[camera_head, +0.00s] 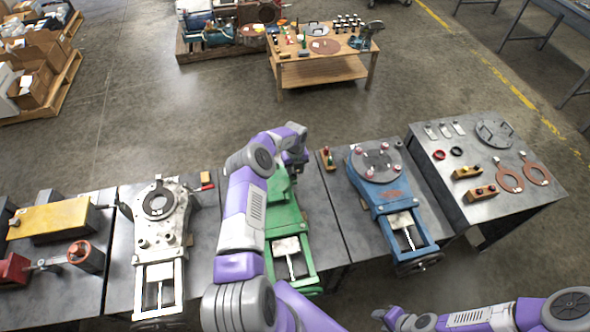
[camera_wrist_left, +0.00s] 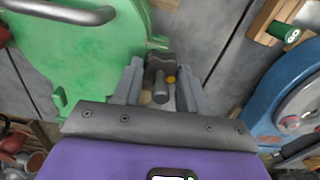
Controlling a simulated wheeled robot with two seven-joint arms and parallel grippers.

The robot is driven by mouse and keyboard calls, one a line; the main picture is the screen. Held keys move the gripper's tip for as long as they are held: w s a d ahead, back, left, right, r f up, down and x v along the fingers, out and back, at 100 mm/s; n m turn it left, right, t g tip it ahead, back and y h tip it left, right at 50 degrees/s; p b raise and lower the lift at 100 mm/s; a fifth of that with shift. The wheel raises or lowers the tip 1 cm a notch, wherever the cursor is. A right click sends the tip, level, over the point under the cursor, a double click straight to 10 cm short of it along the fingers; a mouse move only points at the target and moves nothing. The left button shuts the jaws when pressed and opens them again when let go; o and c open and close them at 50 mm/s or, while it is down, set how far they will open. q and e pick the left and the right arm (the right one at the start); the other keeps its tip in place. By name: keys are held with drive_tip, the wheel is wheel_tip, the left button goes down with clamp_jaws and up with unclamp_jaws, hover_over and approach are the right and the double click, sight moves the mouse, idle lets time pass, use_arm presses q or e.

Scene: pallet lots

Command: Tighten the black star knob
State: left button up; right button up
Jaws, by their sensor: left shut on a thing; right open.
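My left gripper (camera_wrist_left: 160,82) is shut on a dark piece (camera_wrist_left: 160,64), which appears to be the black star knob, beside the edge of the green machine (camera_wrist_left: 85,58). A short grey post and a small yellow spot show between the fingers. The knob's star shape cannot be made out. In the head view my left arm reaches over the green machine (camera_head: 284,215), and its wrist hides the knob. My right gripper (camera_head: 381,316) is at the bottom edge, away from the machines; it is open and empty.
A blue machine (camera_head: 392,198) stands right of the green one, a white-grey one (camera_head: 160,235) left of it. A grey table (camera_head: 525,205) at right holds rings and wooden blocks. A small wooden block with bottles (camera_head: 327,160) lies between the green and blue machines.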

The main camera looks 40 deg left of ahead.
use_arm(q)
drive_tip(key=m+b, duration=0.1)
drive_tip(key=m, duration=0.2)
drive_tip(key=shift+f+b, duration=0.1)
drive_tip(key=shift+b, duration=0.2)
drive_tip(key=m, duration=0.2)
drive_tip(key=shift+m+b, duration=0.3)
drive_tip(key=shift+m, duration=0.1)
drive_tip(key=m, duration=0.4)
drive_tip(key=shift+a+m, duration=0.1)
drive_tip(key=shift+m, duration=0.2)
drive_tip(key=m, duration=0.4)
drive_tip(key=shift+b, duration=0.3)
drive_tip(key=o, duration=1.1)
drive_tip(key=shift+c, duration=0.2)
